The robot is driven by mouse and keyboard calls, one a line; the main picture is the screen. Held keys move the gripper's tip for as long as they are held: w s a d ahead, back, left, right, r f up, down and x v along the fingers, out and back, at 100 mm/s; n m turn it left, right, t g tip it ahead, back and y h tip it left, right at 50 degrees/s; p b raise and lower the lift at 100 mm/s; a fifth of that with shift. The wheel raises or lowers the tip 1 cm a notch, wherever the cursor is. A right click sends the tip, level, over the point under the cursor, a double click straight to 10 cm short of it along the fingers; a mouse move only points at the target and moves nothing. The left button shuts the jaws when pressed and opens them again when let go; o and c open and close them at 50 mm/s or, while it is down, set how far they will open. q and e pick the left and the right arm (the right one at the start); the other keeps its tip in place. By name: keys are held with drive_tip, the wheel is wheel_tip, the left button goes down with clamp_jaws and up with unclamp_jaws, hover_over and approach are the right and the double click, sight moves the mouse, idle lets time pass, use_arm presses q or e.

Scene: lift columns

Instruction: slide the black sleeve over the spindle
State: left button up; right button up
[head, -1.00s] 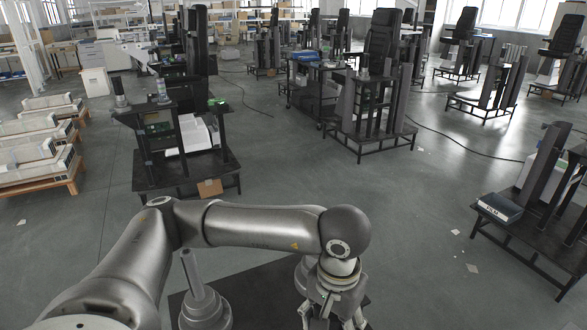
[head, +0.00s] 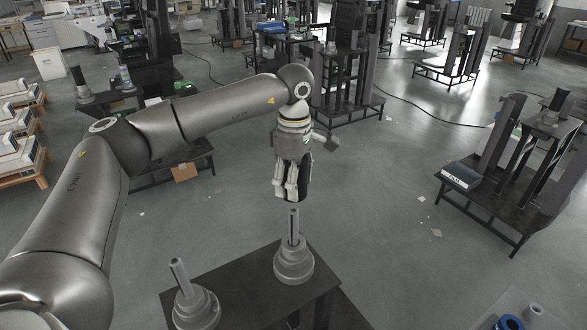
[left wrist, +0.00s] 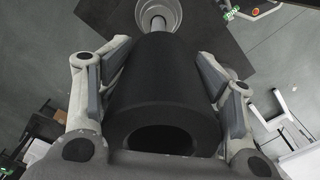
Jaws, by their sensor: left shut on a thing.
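The black sleeve (left wrist: 160,80) is held between both fingers of my left gripper (left wrist: 160,95) in the left wrist view, its hollow near end toward the camera. In the head view my left gripper (head: 293,190) points down with the dark sleeve between its fingers. Directly below stands an upright grey spindle (head: 293,228) on a round stepped base (head: 294,263). The sleeve's lower end appears just above the spindle's tip, apart from it. In the left wrist view the spindle (left wrist: 154,24) shows beyond the sleeve's far end, partly hidden by it. My right gripper is not in view.
A second grey spindle (head: 179,275) stands to the left on the same dark table (head: 235,275). A black rack with a boxed item (head: 461,176) is at the right. Blue-rimmed rings (head: 508,322) show at the bottom right. Open floor lies between.

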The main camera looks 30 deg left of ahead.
use_arm(q)
drive_tip(key=shift+w+a+r, duration=0.1)
drive_tip(key=shift+w+r, duration=0.05)
drive_tip(key=shift+r, duration=0.15)
drive_tip(key=shift+f, duration=0.1)
drive_tip(key=b, duration=0.3)
approach(294, 231)
drive_tip(key=shift+w+a+r, duration=0.35)
drive_tip(key=shift+w+r, duration=0.15)
drive_tip(key=shift+w, duration=0.15)
drive_tip(key=shift+b, duration=0.3)
drive_tip(key=shift+f, duration=0.2)
drive_tip(key=shift+f+b, duration=1.05)
drive_tip(key=shift+f, duration=0.25)
drive_tip(key=shift+f+b, duration=3.15)
drive_tip(key=shift+f, duration=1.45)
drive_tip(key=shift+s+f, duration=0.1)
drive_tip(key=shift+f, duration=0.05)
